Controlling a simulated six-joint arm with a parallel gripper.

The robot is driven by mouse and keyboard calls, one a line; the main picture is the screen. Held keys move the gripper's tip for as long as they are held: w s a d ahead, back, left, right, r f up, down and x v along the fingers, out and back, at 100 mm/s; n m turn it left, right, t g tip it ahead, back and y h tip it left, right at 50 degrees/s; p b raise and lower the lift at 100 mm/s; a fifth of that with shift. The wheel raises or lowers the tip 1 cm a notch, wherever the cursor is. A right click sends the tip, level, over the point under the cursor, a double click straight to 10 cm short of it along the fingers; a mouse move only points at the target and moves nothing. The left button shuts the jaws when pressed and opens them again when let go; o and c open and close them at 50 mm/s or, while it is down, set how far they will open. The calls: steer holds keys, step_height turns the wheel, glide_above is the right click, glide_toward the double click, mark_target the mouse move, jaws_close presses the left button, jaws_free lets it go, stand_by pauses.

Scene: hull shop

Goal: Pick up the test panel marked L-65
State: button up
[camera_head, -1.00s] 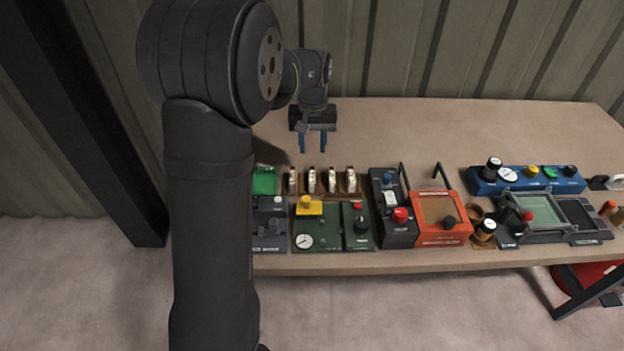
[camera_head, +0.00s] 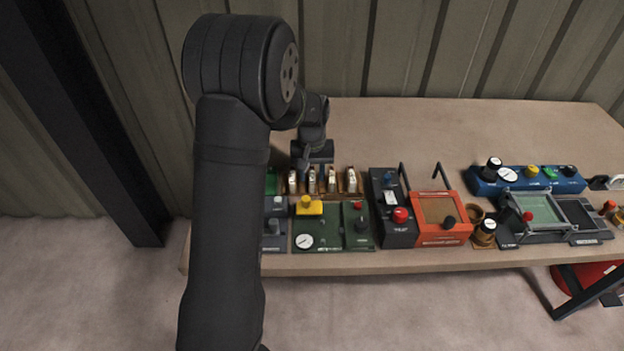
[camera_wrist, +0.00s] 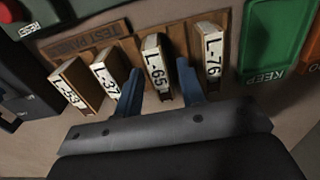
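The test panel marked L-65 (camera_wrist: 156,66) stands upright in a wooden rack (camera_wrist: 182,42) in the wrist view, a white label on its face. My gripper (camera_wrist: 158,85) is open, with one blue finger on each side of L-65; I cannot tell if either finger touches it. Panels L-53 (camera_wrist: 72,86) and L-37 (camera_wrist: 108,76) stand to its left and L-76 (camera_wrist: 210,52) to its right. In the head view my gripper (camera_head: 313,168) is low over the row of panels, its fingertips partly hidden.
A green box marked KEEP (camera_wrist: 270,40) is right of the rack in the wrist view. In the head view, a green panel with a gauge (camera_head: 322,232), a dark box with a red knob (camera_head: 398,226) and an orange box (camera_head: 438,236) stand close by. The table behind is clear.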

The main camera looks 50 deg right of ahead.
mark_target(312, 175)
jaws_close()
steer(key=shift+r, duration=3.5)
steer(key=shift+s, duration=0.1)
